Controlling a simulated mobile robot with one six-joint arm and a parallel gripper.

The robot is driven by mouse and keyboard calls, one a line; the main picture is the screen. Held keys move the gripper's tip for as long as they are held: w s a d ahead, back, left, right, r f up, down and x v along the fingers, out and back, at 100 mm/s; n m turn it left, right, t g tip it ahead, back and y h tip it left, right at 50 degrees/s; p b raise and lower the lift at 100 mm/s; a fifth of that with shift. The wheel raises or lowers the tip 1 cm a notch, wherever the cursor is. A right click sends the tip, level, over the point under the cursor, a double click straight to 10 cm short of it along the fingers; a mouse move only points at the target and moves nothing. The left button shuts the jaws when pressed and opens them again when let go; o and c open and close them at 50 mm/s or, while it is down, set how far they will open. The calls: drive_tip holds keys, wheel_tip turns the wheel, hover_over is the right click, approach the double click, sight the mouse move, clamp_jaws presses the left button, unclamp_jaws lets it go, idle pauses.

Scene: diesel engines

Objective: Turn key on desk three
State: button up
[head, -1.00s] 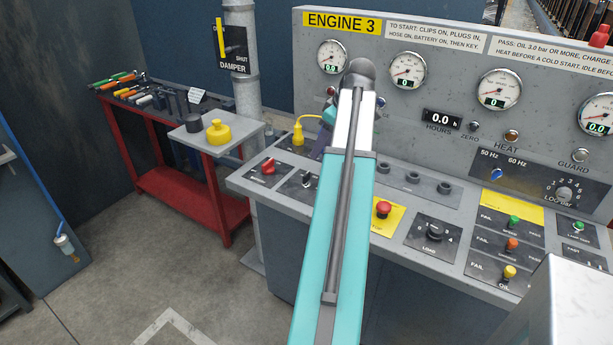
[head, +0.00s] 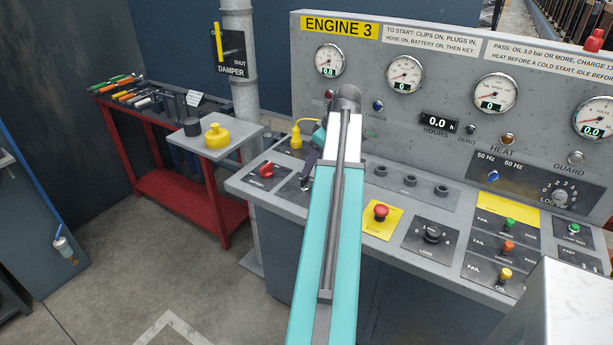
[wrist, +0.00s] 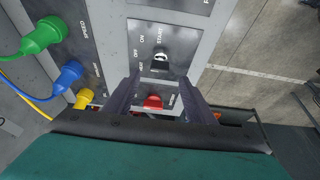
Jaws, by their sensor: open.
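Desk three is the grey console (head: 262,197) with the yellow ENGINE 3 label (head: 338,27). In the wrist view, the key switch (wrist: 160,60) sits on a dark plate marked OFF, ON and START. My gripper (wrist: 160,80) is open, its two dark fingers spread either side of the space just below the switch, with nothing between them. I cannot tell whether they touch the panel. In the head view, my gripper (head: 308,172) is partly hidden behind my arm, over the key plate (head: 292,184), and the key itself is mostly covered.
A yellow plug (head: 296,138) stands behind. A red stop button (head: 381,212) is to the right. A red tool bench (head: 185,198) stands left.

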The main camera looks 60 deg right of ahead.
sight(306, 188)
drive_tip(key=shift+p+x, duration=0.7)
drive_tip(key=shift+x, duration=3.1)
drive_tip(key=c, duration=1)
